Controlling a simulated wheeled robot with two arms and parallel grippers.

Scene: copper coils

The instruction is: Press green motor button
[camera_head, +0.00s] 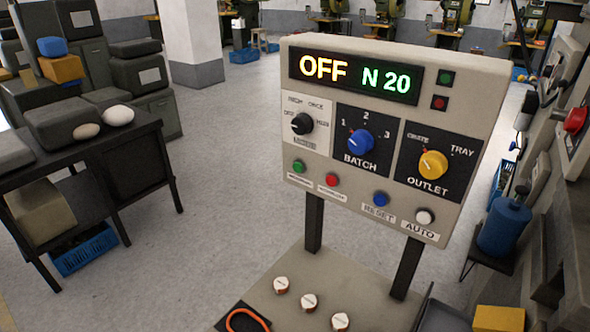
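A beige control panel (290,110) stands upright on two dark posts in the middle of the head view. A green button (299,166) is at the lower left of its face, with a red button (332,180) to its right. The small labels under both are too blurred to read. A second small green round part (446,78) is at the upper right, above a red one (439,102). The display (353,76) reads "OFF" in orange and "N 20" in green. Neither of my grippers is in view.
The panel also has a black knob (302,123), blue batch knob (360,142), yellow outlet knob (433,164), blue reset button (381,198) and white auto button (425,217). Below, several white-topped parts (308,302) are on a beige surface. A dark bench (90,150) stands left; machinery is right.

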